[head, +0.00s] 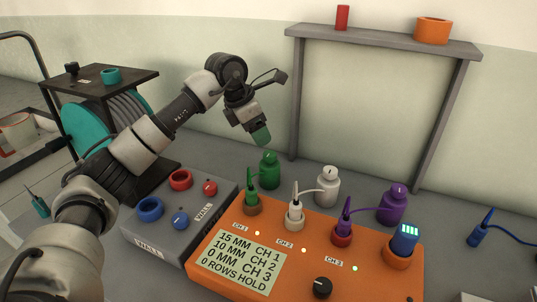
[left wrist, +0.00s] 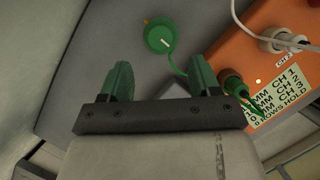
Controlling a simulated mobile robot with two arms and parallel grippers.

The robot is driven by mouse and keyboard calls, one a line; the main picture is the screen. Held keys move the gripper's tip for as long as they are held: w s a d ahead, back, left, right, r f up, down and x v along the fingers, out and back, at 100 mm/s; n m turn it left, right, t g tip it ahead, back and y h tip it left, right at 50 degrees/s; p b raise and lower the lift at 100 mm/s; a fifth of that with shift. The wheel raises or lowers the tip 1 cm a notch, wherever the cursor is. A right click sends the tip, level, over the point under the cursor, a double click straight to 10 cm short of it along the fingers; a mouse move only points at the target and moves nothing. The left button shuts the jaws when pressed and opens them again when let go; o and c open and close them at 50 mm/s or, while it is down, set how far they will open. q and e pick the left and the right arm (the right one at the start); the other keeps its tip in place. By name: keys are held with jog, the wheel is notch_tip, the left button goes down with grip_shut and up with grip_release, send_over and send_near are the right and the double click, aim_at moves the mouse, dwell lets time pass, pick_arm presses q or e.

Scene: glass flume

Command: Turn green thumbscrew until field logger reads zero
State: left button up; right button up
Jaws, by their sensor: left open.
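The green thumbscrew (head: 269,170) stands upright on the grey surface behind the orange field logger (head: 380,273). In the left wrist view its round top (left wrist: 160,37) shows a white line. A green plug (head: 251,196) sits in the logger's CH 1 socket. The logger's screen (head: 240,259) reads 15 MM CH 1, 10 MM CH 2, 0 MM CH 3, 0 ROWS HOLD. My left gripper (head: 262,135) is above the green thumbscrew, apart from it; in the left wrist view its green fingers (left wrist: 162,80) are open and empty. My right gripper is not in view.
White (head: 327,187) and purple (head: 392,205) thumbscrews stand to the right of the green one. A grey box (head: 150,243) with red and blue rings and knobs lies left of the logger. A grey shelf frame (head: 380,41) stands behind. A blue probe (head: 478,235) lies right.

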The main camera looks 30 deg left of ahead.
aim_at(270, 153)
pick_arm(q)
jog(key=x, duration=0.7)
jog(key=shift+w+f, duration=0.1)
jog(key=shift+f, duration=0.2)
jog(key=shift+c, duration=0.4)
jog(key=c, duration=0.9)
jog(key=shift+o, duration=0.2)
jog(key=m+g+h, duration=0.1)
jog(key=m, duration=0.3)
jog(key=shift+w+r+p, duration=0.1)
jog(key=shift+p, duration=0.3)
jog(key=m+g, duration=0.1)
jog(key=m, duration=0.1)
jog(key=m+g, duration=0.1)
jog(key=m, duration=0.1)
jog(key=shift+m+h, duration=0.3)
